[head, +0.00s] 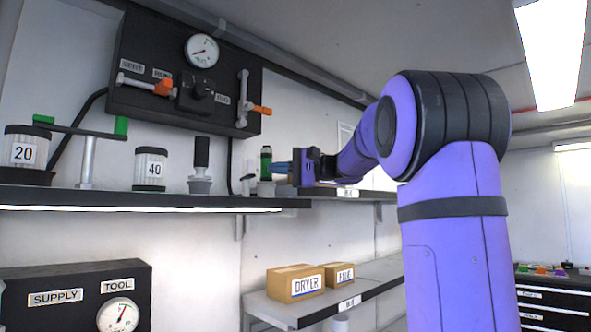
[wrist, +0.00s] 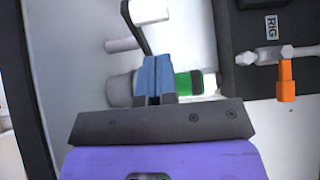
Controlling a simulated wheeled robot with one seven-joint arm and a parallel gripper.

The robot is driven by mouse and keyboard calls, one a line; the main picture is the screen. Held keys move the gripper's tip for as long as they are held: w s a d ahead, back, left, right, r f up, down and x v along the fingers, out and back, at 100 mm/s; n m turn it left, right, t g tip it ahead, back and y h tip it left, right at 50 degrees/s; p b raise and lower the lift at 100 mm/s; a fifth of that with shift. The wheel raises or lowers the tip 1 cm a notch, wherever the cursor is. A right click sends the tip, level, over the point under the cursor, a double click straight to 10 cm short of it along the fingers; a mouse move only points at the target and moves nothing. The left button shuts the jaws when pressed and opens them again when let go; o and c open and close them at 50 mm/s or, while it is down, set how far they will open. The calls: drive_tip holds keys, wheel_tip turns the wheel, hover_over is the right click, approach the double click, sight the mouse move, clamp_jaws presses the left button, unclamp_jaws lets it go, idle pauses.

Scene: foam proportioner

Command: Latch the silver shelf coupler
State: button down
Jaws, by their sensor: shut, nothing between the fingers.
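An upright fitting that looks like the silver shelf coupler stands on the upper shelf; its green and black upper part (head: 266,160) shows just left of my fingertips in the head view. In the wrist view its grey body (wrist: 122,88) and green band (wrist: 188,83) lie behind my fingers, which hide its middle. My gripper (head: 280,167) is shut and empty, with its blue fingers together, and also shows in the wrist view (wrist: 157,62). I cannot tell whether the fingertips touch the fitting, or how its latch stands.
A black wall panel (head: 140,103) with a gauge and orange-handled levers hangs above the shelf (head: 150,200). Canisters marked 20 (head: 24,150) and 40 (head: 150,170) stand to the left. Boxes (head: 295,283) sit on a lower shelf. A black bent arm (wrist: 136,28) is near my fingers.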

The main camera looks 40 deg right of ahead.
sight(250, 164)
drive_tip(key=shift+s+a+r, duration=0.1)
drive_tip(key=shift+s+a, duration=0.15)
drive_tip(key=shift+a, duration=1.3)
drive_tip(key=shift+s+a+m+t+h, duration=0.2)
drive_tip(key=shift+a+m+t+h, duration=0.25)
drive_tip(key=shift+m+t+h, duration=0.3)
drive_tip(key=shift+s+a+m+t+h, duration=0.1)
drive_tip(key=shift+a+m+t+h, duration=0.35)
drive_tip(key=shift+m+t+h, duration=0.4)
drive_tip(key=shift+a+m+t+h, duration=0.4)
drive_tip(key=shift+m+h, duration=0.1)
drive_tip(key=shift+h, duration=0.5)
drive_tip(key=m+h, duration=0.1)
drive_tip(key=h, duration=0.1)
drive_tip(key=a+m+t+h, duration=0.1)
drive_tip(key=m+h, duration=0.1)
drive_tip(key=a+m+t+h, duration=0.1)
drive_tip(key=h, duration=0.1)
drive_tip(key=shift+w+a+m+h, duration=0.15)
drive_tip(key=shift+w+m+h, duration=0.15)
drive_tip(key=shift+h, duration=0.1)
drive_tip(key=shift+w+a, duration=0.85)
drive_tip(key=shift+a, duration=0.25)
drive_tip(key=shift+w, duration=0.1)
